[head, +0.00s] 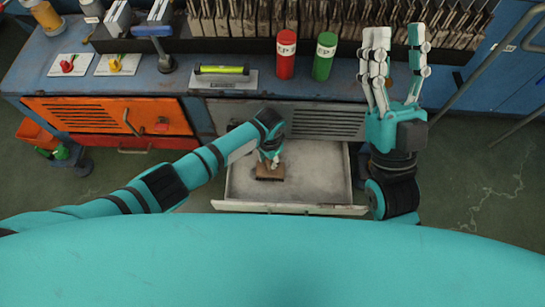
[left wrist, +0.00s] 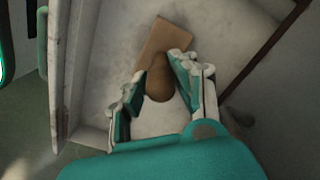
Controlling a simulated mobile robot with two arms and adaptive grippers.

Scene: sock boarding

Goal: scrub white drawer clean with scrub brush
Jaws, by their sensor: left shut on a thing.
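The white drawer (head: 318,172) is pulled out of the workbench, and its floor shows grey smudges. The brown scrub brush (head: 268,174) is in the left part of the drawer, down at its floor; I cannot tell how firmly it touches. My left gripper (head: 270,158) reaches down into the drawer and is shut on the brush. In the left wrist view the brush's rounded handle (left wrist: 160,84) sits between the fingers, with its flat block beyond. My right gripper (head: 397,40) is raised to the right of the drawer, fingers up, open and empty.
An orange drawer (head: 110,115) is left of the white one. Green floor (head: 470,180) lies clear to the right.

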